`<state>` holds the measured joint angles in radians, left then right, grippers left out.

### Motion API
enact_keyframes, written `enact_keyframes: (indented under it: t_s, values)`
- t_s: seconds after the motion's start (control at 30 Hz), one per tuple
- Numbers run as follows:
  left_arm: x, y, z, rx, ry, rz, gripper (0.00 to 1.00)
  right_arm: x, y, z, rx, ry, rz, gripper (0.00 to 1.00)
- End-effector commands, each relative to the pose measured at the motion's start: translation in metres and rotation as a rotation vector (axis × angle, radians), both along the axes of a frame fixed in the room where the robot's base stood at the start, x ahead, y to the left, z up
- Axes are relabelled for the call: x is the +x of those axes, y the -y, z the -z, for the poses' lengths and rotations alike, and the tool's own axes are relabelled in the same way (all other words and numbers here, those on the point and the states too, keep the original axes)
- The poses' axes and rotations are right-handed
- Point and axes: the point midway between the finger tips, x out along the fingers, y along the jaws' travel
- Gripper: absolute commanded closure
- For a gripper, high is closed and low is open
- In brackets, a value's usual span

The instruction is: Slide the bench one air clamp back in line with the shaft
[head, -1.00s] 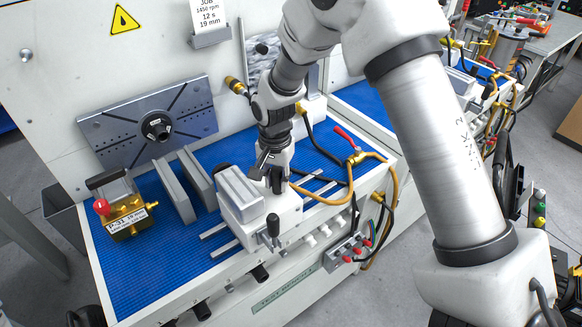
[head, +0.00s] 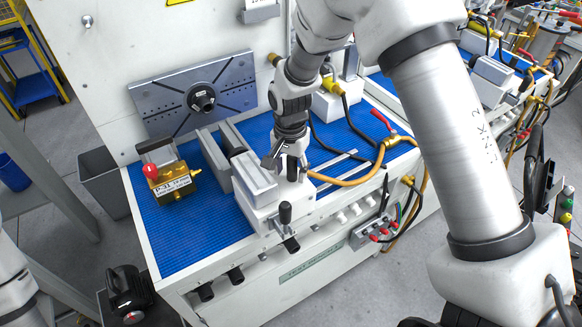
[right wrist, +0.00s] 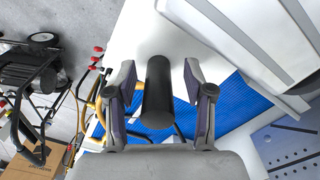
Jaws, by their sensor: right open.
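The air clamp (head: 268,212) is a white block with a grey jaw block on top, sitting on rails at the front of bench one. The shaft (head: 202,98) is the dark hub on the grey slotted plate behind it. My right gripper (head: 290,168) points down at the clamp's right end. In the right wrist view, its open fingers (right wrist: 160,95) stand either side of a black post (right wrist: 158,88), with gaps visible. The clamp's white body and grey strips (right wrist: 255,40) fill the upper right there. My left gripper is out of view.
Two upright grey plates (head: 213,160) stand close to the clamp's left side. A brass unit with a red knob (head: 170,180) is on the blue mat (head: 190,232). Bare rails (head: 338,170) and a yellow hose (head: 350,180) lie to the right.

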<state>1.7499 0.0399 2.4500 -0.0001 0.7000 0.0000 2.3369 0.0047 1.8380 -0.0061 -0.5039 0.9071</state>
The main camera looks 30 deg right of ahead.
Motion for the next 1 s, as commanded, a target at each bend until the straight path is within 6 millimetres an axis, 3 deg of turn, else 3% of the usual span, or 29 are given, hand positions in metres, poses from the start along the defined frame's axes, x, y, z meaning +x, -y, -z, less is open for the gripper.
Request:
enact_keyframes:
  t_s: [0.27,0.37,0.7,0.83,1.0]
  values:
    - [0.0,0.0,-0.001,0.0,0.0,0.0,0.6,0.002,0.0,-0.005,-0.001,0.004,0.0,0.47]
    - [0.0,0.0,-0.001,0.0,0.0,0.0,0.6,0.003,0.0,-0.019,0.0,0.008,-0.001,0.47]
    - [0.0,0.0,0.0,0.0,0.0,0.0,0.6,0.003,-0.002,-0.101,-0.001,0.005,-0.002,0.47]
    - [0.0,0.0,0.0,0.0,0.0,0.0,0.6,0.003,-0.002,-0.117,-0.002,0.003,-0.002,0.47]
    - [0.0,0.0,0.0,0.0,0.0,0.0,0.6,0.002,-0.002,-0.12,-0.001,0.0,-0.002,0.47]
